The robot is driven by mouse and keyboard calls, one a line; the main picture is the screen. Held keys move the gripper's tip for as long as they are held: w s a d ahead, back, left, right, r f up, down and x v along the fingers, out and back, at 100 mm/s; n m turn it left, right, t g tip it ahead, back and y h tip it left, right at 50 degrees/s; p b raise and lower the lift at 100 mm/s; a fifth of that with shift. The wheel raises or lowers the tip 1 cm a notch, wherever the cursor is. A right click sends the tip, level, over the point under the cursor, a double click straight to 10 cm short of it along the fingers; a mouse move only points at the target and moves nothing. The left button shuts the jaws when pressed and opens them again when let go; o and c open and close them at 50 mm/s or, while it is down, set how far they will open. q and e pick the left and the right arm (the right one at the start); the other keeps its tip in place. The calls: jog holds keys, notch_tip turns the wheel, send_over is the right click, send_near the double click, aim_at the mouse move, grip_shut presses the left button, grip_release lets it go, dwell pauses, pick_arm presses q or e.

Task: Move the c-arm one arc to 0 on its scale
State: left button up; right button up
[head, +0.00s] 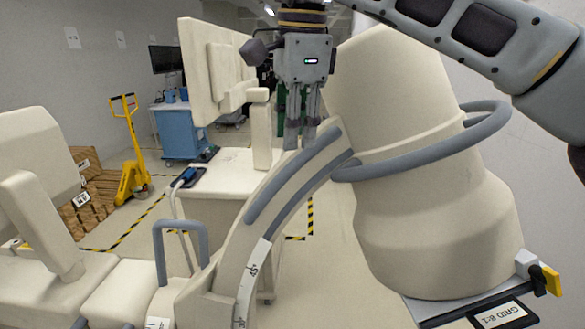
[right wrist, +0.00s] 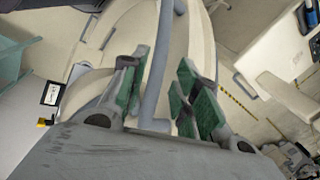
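The c-arm's cream arc (head: 235,245) curves up from lower left to the middle of the head view. Grey rails (head: 290,180) run along it, and a white scale strip (head: 256,262) on its lower part reads 45° and 30°. The arc's upper end meets a large cream housing (head: 430,200) with a grey ring handle. My right gripper (head: 300,140) points down at the arc's upper part. In the right wrist view its green-padded fingers (right wrist: 160,95) stand apart on either side of a grey bar (right wrist: 161,60), with a gap to the right finger. My left gripper is out of view.
A cream console (head: 228,170) stands behind the arc. Further back are a blue cart (head: 182,130), a yellow pallet jack (head: 130,160) and wooden pallets (head: 95,205). Cream equipment (head: 40,180) fills the left. A GRID 8:1 label (head: 502,316) sits below the housing.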

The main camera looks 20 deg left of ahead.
aim_at(293, 161)
jog(key=shift+w+a+f+p, duration=0.1)
jog(key=shift+w+a+f, duration=0.1)
jog(key=shift+f, duration=1.15)
jog(key=shift+w+a+f+p, duration=0.1)
jog(key=shift+w+f, duration=0.05)
jog(key=shift+f, duration=1.25)
jog(key=shift+w+a+f+p, duration=0.1)
jog(key=shift+w+f, duration=0.1)
jog(key=shift+f, duration=1.15)
jog(key=shift+c, duration=0.4)
grip_shut()
